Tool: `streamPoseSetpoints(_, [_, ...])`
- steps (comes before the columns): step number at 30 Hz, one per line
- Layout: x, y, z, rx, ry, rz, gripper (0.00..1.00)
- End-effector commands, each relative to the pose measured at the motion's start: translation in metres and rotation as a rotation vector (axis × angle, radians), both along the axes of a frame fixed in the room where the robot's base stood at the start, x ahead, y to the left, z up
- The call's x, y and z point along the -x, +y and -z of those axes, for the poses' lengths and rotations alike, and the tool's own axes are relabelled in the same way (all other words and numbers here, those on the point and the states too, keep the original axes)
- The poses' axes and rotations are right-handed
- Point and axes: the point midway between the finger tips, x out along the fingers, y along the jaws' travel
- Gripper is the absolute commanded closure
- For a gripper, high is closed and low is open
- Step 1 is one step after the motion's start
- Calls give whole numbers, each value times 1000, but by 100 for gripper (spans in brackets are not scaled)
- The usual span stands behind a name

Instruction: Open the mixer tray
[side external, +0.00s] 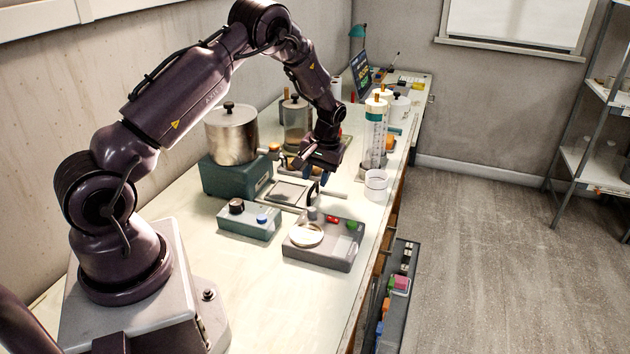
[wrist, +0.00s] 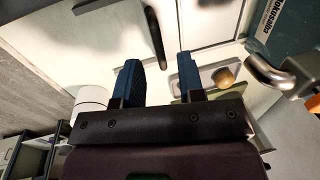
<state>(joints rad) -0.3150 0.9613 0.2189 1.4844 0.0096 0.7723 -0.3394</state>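The mixer is a steel pot (side external: 231,135) with a lid on a teal base (side external: 226,176). Its teal base (wrist: 290,25) and a metal spout (wrist: 272,75) show at the right of the wrist view. A flat, pale tray-like panel (side external: 287,192) lies beside the base; I cannot tell whether it is the mixer tray. A black upright handle (side external: 313,194) stands near it, and a dark bar, likely this handle, shows in the wrist view (wrist: 155,37). My gripper (side external: 318,163) is above the bench beyond the handle. Its blue fingers (wrist: 159,72) are apart, with nothing between them.
A white cup (side external: 376,188) and a clear cylinder (side external: 375,135) stand to the right. An open drawer (side external: 395,315) juts out below the bench edge.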

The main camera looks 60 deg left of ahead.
Motion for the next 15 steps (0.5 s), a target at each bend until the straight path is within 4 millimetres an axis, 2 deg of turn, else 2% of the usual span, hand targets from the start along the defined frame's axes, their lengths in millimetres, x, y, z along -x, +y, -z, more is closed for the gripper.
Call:
streamPoseSetpoints(6, [3, 3, 18, 1, 1, 0, 64])
streamPoseSetpoints(15, [3, 3, 20, 0, 0, 0, 64])
